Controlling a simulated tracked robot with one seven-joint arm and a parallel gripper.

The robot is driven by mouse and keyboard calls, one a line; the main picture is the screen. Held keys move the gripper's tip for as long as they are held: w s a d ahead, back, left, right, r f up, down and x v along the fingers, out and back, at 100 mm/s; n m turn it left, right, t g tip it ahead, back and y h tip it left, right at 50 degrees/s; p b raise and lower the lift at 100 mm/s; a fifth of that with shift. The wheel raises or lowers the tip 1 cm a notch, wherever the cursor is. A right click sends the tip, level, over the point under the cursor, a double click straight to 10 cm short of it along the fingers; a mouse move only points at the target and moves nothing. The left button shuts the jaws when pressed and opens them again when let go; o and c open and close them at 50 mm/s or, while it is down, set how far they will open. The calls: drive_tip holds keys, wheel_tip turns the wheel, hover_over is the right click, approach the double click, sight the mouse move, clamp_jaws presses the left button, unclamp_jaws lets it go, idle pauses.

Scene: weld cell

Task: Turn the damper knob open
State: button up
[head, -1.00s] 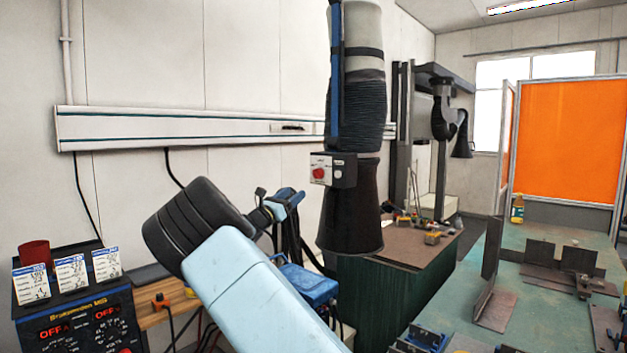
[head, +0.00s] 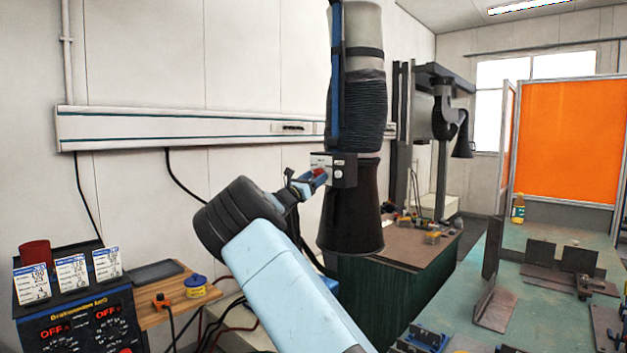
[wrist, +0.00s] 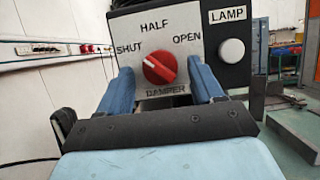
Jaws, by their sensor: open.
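The red damper knob (wrist: 160,68) sits on a white plate marked SHUT, HALF and OPEN in the wrist view. Its pale pointer mark seems to point up and left, toward SHUT. My gripper (head: 317,178) is open in front of the control box (head: 344,171) on the black extraction hood. In the wrist view, one blue finger is left of the knob and the other right of it, with gaps between. I cannot tell whether the fingertips reach as deep as the knob. In the head view the fingers partly hide the plate.
A white LAMP button (wrist: 231,51) is right of the knob on the same box. The hood's dark cone (head: 351,215) hangs below the box. A welding power unit (head: 75,315) stands at lower left, and a green bench (head: 545,236) is at right.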

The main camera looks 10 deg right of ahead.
drive_tip(key=c, duration=1.1)
drive_tip(key=shift+o, duration=0.2)
drive_tip(key=shift+m, duration=0.4)
drive_tip(key=m+g, duration=0.1)
drive_tip(key=m, duration=0.2)
drive_tip(key=m+g+h, duration=0.1)
drive_tip(key=m+g, duration=0.1)
drive_tip(key=m, duration=0.1)
drive_tip(key=shift+w+a+m+g+h, duration=0.1)
drive_tip(key=shift+w+m+g+h, duration=0.1)
drive_tip(key=shift+m+g+h, duration=0.1)
drive_tip(key=m+g, duration=0.1)
drive_tip(key=m, duration=0.2)
drive_tip(key=m+g, duration=0.1)
drive_tip(key=m, duration=0.2)
drive_tip(key=shift+w+a+r+g, duration=0.1)
drive_tip(key=shift+w+r+g, duration=0.05)
drive_tip(key=shift+g, duration=0.25)
drive_tip(key=m+g, duration=0.1)
drive_tip(key=m, duration=0.1)
drive_tip(key=m+y, duration=0.1)
drive_tip(key=m, duration=0.2)
drive_tip(key=shift+r+g, duration=0.15)
drive_tip(key=shift+g, duration=0.25)
drive_tip(key=shift+a+m+g+y, duration=0.1)
drive_tip(key=shift+m+g+y, duration=0.45)
drive_tip(key=shift+m, duration=1.45)
